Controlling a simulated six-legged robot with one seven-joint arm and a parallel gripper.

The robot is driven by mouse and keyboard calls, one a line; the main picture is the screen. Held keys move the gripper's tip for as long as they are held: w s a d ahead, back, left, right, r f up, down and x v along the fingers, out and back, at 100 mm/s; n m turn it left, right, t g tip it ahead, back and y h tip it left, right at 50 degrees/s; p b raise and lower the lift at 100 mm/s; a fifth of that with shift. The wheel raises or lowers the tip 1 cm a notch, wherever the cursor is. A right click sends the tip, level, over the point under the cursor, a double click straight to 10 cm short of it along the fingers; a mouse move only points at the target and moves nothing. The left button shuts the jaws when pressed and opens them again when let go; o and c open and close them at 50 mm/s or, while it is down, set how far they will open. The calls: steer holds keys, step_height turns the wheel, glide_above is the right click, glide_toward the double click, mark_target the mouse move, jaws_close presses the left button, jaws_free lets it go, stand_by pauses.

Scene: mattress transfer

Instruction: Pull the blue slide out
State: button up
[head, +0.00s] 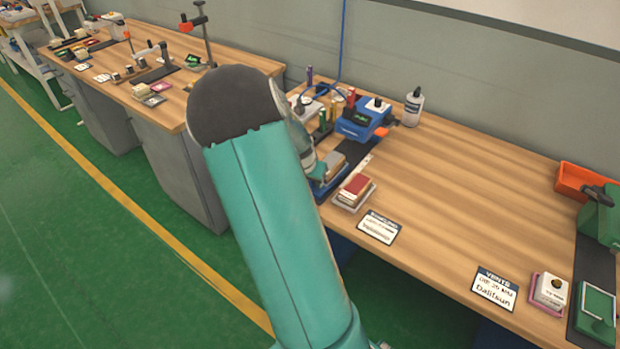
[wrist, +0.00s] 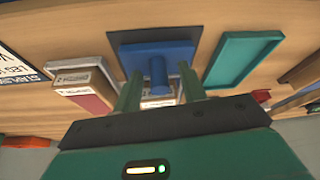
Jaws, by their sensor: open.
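The blue slide (wrist: 150,50) shows in the wrist view as a flat blue piece on a dark plate (wrist: 125,37). My gripper (wrist: 158,82) is open, with one green finger on each side of the knob. The fingers look apart from the knob, but I cannot tell how deep it sits between them.
In the wrist view a teal tray (wrist: 243,60) lies right of the slide and a red-and-white block (wrist: 84,88) lies left. In the head view a blue device (head: 362,122) and a white bottle (head: 413,107) stand toward the wall.

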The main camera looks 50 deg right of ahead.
steer(key=v, duration=1.3)
steer(key=shift+r, duration=0.3)
steer(key=shift+s+a, duration=0.1)
steer(key=a+r+n+t+y, duration=0.1)
steer(key=a+r+n+y, duration=0.15)
steer(key=a, duration=0.65)
steer(key=a+r+n+t+y, duration=0.15)
steer(key=a+r+n, duration=0.25)
steer(key=a, duration=0.5)
steer(key=s+a+r+n+t, duration=0.1)
steer(key=s+a+r+n, duration=0.2)
steer(key=a, duration=0.4)
steer(key=s+a+r+n+t, duration=0.1)
steer(key=s+a+r+n, duration=0.2)
steer(key=s+a+n, duration=0.2)
steer(key=s+a, duration=0.3)
steer(key=shift+s+a, duration=0.2)
steer(key=shift+s, duration=0.1)
